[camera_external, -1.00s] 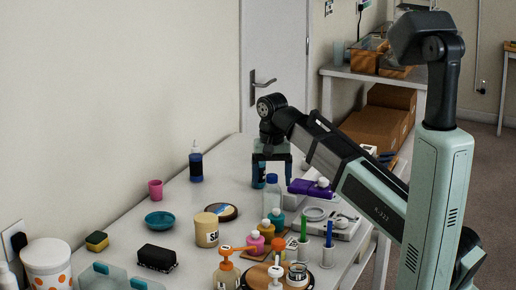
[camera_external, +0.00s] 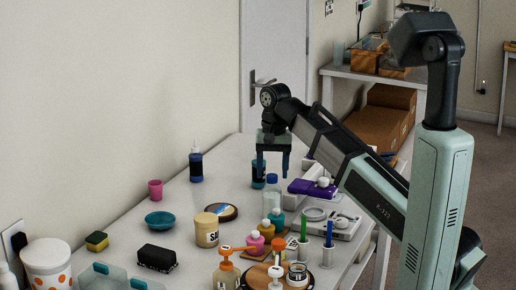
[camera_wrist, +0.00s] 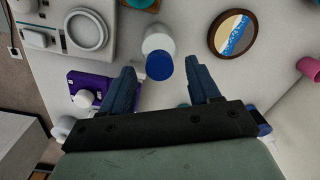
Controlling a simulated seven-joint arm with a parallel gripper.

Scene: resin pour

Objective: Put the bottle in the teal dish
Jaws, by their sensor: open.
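The teal dish (camera_external: 160,220) is at the left of the table and looks empty. A dark blue bottle with a pale nozzle (camera_external: 196,166) stands farther back near the wall.
A round picture plate (camera_external: 222,212), a tan jar (camera_external: 206,232) and a pink cup (camera_external: 155,190) stand around the dish. Small coloured bottles (camera_external: 266,232) are in front of the clear bottle. A purple box (camera_external: 312,188) lies to its right.

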